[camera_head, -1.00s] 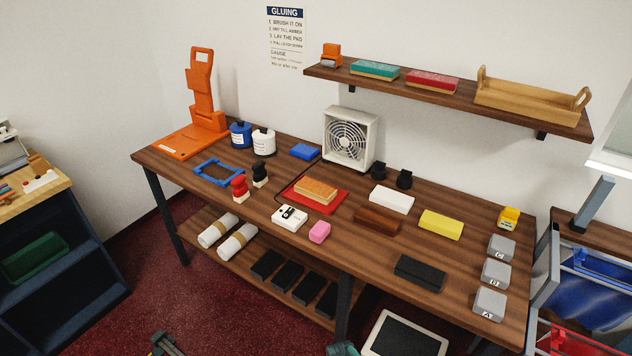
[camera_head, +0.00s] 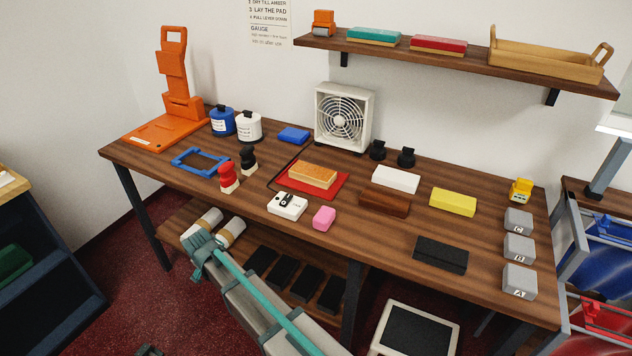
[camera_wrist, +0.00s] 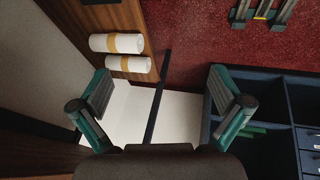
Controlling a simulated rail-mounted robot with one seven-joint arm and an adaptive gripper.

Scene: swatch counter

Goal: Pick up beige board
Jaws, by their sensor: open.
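A tan, beige-sided board with an orange-tan top (camera_head: 313,174) lies on a red mat (camera_head: 337,193) in the middle of the workbench; it best fits the beige board. Nothing touches it from above. My gripper (camera_head: 203,252) is in front of the bench near the lower shelf, well left of and below the board. In the wrist view my gripper (camera_wrist: 160,92) has its two fingers wide apart with nothing between them. The board does not show in the wrist view.
Around the mat stand a white gauge box (camera_head: 287,206), pink block (camera_head: 324,218), brown block (camera_head: 384,204), white block (camera_head: 396,179) and fan (camera_head: 343,115). A red-topped stamp (camera_head: 228,178) stands left. White rolls (camera_wrist: 117,43) lie on the lower shelf.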

